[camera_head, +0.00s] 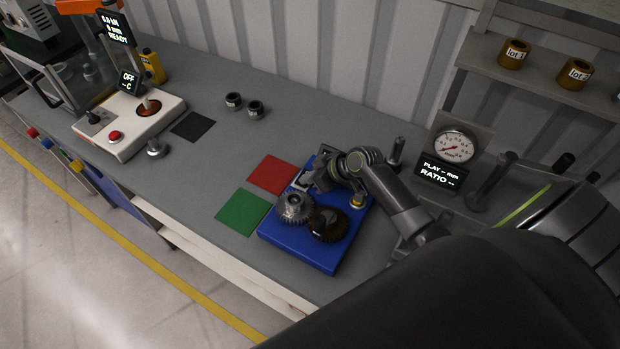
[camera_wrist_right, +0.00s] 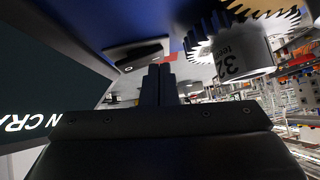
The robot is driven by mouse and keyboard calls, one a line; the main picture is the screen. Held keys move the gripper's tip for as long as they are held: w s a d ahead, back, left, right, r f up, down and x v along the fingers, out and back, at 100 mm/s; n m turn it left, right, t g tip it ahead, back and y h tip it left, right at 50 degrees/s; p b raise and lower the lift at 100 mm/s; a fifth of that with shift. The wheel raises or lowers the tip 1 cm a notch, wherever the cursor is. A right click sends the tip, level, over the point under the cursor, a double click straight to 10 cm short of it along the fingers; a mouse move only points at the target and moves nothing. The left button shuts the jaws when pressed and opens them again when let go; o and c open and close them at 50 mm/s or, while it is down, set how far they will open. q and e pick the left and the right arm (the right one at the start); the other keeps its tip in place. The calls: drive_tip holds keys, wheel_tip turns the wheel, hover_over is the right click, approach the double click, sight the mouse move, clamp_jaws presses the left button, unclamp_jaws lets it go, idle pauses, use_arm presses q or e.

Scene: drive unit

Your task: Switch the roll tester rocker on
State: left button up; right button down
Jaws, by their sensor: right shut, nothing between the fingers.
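The roll tester is a blue base (camera_head: 294,240) carrying a steel gear (camera_head: 295,207) and a darker brown gear (camera_head: 328,225). My right gripper (camera_head: 308,184) reaches over its back left part, beside the steel gear. In the right wrist view the gripper's fingers (camera_wrist_right: 158,84) are shut together and empty. A dark rocker-like part on a pale plate (camera_wrist_right: 137,52) shows just beyond the fingertips, on the blue surface. I cannot tell whether the fingers touch it, or which way it is tilted. The gripper partly hides this area in the head view. My left gripper is not in view.
A red square (camera_head: 271,174) and a green square (camera_head: 242,212) lie left of the base. A dial gauge (camera_head: 454,147) and a display (camera_head: 441,174) reading PLAY and RATIO stand to the right. A white control box (camera_head: 128,126) is at the far left. The bench between is mostly clear.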

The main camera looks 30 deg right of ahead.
drive_tip(key=shift+w+d+f, duration=0.15)
drive_tip(key=shift+w+d, duration=0.05)
drive_tip(key=shift+w, duration=0.25)
drive_tip(key=shift+w+d, duration=0.15)
drive_tip(key=shift+w, duration=0.05)
drive_tip(key=shift+d, duration=0.3)
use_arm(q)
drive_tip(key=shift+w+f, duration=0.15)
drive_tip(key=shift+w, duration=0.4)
use_arm(e)
drive_tip(key=shift+r, duration=0.25)
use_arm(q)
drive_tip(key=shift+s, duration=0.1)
